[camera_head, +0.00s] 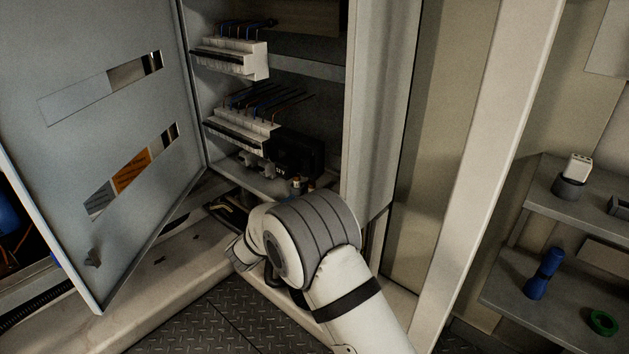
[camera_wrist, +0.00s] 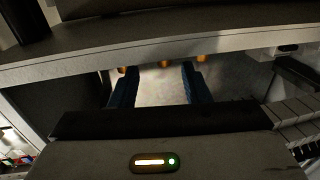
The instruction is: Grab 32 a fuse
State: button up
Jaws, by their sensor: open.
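My gripper (camera_wrist: 156,72) shows in the wrist view as two dark blue fingers, spread apart with nothing between them. Small orange-brown ends (camera_wrist: 165,63) show just beyond the fingertips, under a pale ledge. I cannot tell whether they belong to a fuse, and no 32 A marking is legible. In the head view my arm reaches to the lower part of the open cabinet and hides my gripper.
Two rows of white breakers, upper (camera_head: 230,58) and lower (camera_head: 240,132), sit in the cabinet. The open cabinet door (camera_head: 85,60) stands at left. At right, a shelf (camera_head: 600,218) bears a white block (camera_head: 578,167) in a grey holder; a blue object (camera_head: 543,274) and green ring (camera_head: 603,322) lie below.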

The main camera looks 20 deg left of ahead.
aim_at(310, 188)
jog(key=b+x, duration=0.1)
jog(key=x, duration=0.2)
jog(key=b+x, duration=0.1)
jog(key=x, duration=0.1)
jog(key=b+x, duration=0.1)
jog(key=x, duration=0.2)
jog(key=shift+w+a+r, duration=0.15)
jog(key=shift+w+r, duration=0.15)
jog(key=shift+r, duration=0.1)
jog(key=shift+c, duration=0.5)
grip_shut()
